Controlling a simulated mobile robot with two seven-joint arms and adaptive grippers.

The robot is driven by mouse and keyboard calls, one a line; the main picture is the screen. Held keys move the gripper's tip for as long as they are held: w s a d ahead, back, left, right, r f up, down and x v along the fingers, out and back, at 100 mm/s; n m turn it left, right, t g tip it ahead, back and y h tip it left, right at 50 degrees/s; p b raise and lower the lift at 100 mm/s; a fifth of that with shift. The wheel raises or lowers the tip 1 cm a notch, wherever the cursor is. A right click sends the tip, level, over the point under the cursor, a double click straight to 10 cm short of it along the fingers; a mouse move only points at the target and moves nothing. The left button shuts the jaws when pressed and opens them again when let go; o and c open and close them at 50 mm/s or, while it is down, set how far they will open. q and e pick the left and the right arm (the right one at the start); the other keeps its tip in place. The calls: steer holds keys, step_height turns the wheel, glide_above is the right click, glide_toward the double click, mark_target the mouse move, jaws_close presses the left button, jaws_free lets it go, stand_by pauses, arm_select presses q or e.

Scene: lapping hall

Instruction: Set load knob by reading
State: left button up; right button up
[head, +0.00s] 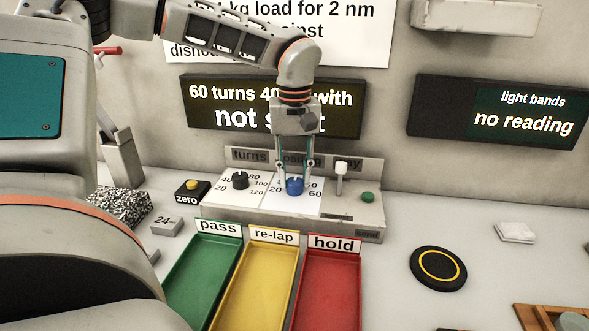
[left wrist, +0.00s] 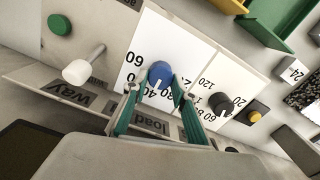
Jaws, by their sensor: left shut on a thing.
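The blue load knob (head: 295,186) stands on the white scale plate of the control panel (head: 352,217). My left gripper (head: 294,180) reaches down from above and is shut on the blue knob, one finger on each side. In the left wrist view the blue knob (left wrist: 160,73) shows a white pointer line, with 20, 40 and 60 marks partly hidden by the fingers. The black turns knob (head: 240,180) is to its left. The dark display (head: 225,117) behind reads "60 turns 40" and "not s...t", partly covered by my arm. My right gripper is not in view.
A white lever (head: 341,178) and a green button (head: 368,197) are right of the knob. A zero button (head: 192,190) is at left. Green (head: 170,290), yellow (head: 222,315) and red (head: 298,315) trays lie in front. A second display (head: 495,112) reads "light bands no reading".

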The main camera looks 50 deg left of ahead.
mark_target(294, 180)
arm_select(q)
steer(key=shift+f, duration=0.1)
stand_by(0.3)
steer(key=o, duration=1.1)
step_height(294, 180, up, 12)
stand_by(0.3)
